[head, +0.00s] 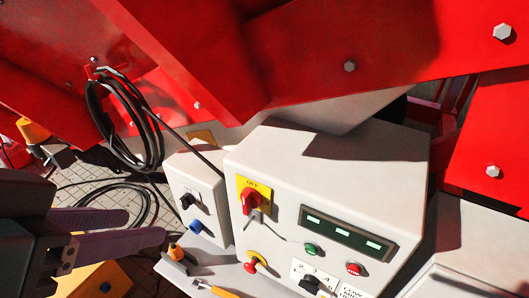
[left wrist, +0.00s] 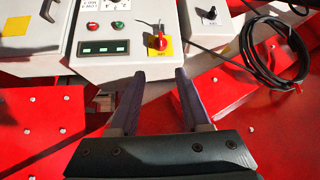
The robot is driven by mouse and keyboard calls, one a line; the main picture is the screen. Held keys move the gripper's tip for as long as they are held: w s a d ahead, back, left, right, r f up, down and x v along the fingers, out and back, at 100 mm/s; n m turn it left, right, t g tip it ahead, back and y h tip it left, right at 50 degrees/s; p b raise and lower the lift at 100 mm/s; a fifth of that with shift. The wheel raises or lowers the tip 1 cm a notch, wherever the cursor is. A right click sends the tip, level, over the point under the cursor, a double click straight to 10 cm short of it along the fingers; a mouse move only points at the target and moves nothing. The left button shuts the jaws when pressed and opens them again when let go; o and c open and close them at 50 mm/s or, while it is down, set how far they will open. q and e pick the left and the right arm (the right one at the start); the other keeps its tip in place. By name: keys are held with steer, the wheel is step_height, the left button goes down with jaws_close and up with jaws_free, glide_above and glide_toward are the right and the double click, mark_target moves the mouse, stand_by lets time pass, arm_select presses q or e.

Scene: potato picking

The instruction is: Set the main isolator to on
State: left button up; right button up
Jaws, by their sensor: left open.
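The main isolator (head: 250,195) is a red rotary handle on a yellow plate, on the upper left of the front of a large white control box (head: 330,155). "OFF" reads above the handle, and a small grey piece hangs below it. The isolator also shows upside down in the left wrist view (left wrist: 158,42), ahead of the fingers. My left gripper (head: 146,226) is open and empty, left of the isolator and apart from it. Its two purple-grey fingers also show in the left wrist view (left wrist: 158,98). My right gripper is not in view.
The box also bears a display panel (head: 345,232), a green button (head: 312,249), red buttons and a black knob (head: 318,284). A smaller white box (head: 194,180) stands left of it. Coiled black cable (head: 125,125) hangs beyond. Red machine panels (head: 390,40) overhang the top.

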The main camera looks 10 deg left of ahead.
arm_select(q)
steer(key=w+d+f+m+t+h+b, duration=0.15)
steer(key=w+f+b, duration=0.25)
steer(key=f+b, duration=0.45)
steer(key=w+f+n+t+h+b, duration=0.1)
steer(key=w+f+t+b, duration=0.4)
steer(key=b, duration=0.7)
steer(key=t+h+b, duration=0.2)
steer(key=b, duration=1.5)
glide_toward(244, 199)
steer(key=shift+m, duration=0.45)
steer(key=b+x, duration=0.1)
steer(key=x, duration=0.7)
steer(key=shift+w, duration=0.3)
jaws_close()
